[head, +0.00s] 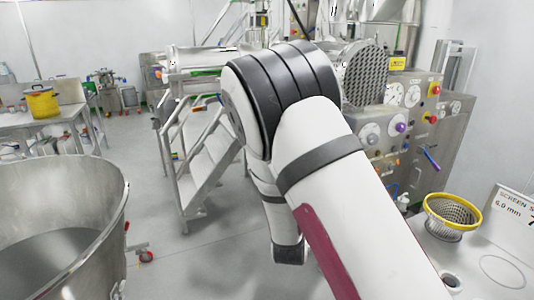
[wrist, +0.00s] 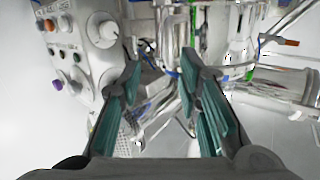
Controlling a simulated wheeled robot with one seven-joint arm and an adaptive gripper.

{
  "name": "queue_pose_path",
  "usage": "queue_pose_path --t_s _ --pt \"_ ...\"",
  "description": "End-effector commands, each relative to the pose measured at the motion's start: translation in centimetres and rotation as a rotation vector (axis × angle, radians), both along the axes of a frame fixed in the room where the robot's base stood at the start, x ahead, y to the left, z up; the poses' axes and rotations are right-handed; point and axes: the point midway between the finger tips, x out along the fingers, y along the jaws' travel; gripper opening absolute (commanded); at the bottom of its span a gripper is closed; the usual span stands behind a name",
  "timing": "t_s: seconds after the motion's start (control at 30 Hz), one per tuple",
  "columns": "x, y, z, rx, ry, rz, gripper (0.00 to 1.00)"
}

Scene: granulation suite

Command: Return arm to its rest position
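My arm (head: 335,190) fills the middle of the head view, rising from the lower right to a black-banded joint and bending down behind it. My gripper is not visible in the head view. In the wrist view my gripper (wrist: 160,118) shows two fingers with green pads. The fingers are apart, and nothing is held between them. Beyond them are blurred machine parts and pipes.
A large steel bowl (head: 115,205) stands at the left. Metal steps (head: 200,165) rise behind my arm. A control panel with dials (head: 400,125) is at the right; it also shows in the wrist view (wrist: 85,45). A yellow-rimmed mesh basket (head: 452,212) sits on the right-hand surface.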

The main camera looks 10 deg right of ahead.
Motion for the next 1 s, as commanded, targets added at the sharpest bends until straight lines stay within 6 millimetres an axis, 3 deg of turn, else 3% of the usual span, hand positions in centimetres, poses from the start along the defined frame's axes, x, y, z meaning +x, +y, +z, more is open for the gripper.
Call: queue_pose_path --t_s 0.23,0.47,0.77,1.0 --pt "-1.0 -0.1 3.7 0.206 0.197 0.044 0.31" --pt "-4.7 0.9 7.8 0.319 0.378 0.148 0.31" --pt "-13.5 1.4 13.1 0.331 0.590 0.293 0.31" --pt "-23.0 0.3 15.7 0.249 0.757 0.357 0.31"
